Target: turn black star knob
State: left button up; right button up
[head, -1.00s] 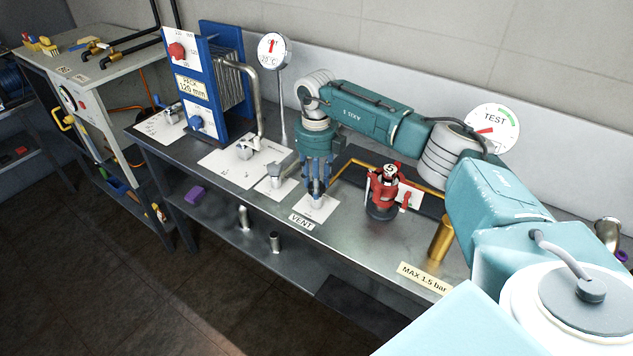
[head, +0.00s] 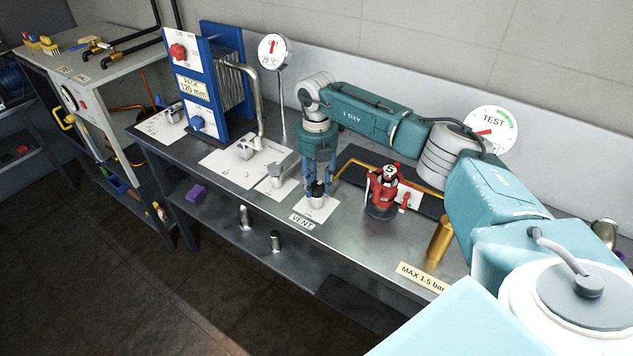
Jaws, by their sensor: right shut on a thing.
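The black star knob (head: 317,188) is small and dark, and sits on a metal fitting on the white plate (head: 315,207) behind the VENT label. My right gripper (head: 319,187) points down over it, with its blue fingers on either side. It is shut on the knob; the fingers hide part of it. My left gripper is not in view.
A red valve body (head: 384,190) stands to the right of the gripper, with a brass cylinder (head: 441,238) beyond. A silver valve (head: 276,174) on another plate is close on the left. A blue plate pack (head: 207,85) stands farther left. The bench front is mostly clear.

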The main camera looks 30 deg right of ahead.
aim_at(317, 185)
jog(key=shift+w+d+r+m, duration=0.2)
jog(key=shift+r+m, duration=0.1)
jog(key=o, duration=1)
jog(key=shift+o, duration=0.8)
jog(key=shift+s+f, duration=0.1)
jog(key=shift+f, duration=0.1)
notch_tip(317, 185, up, 12)
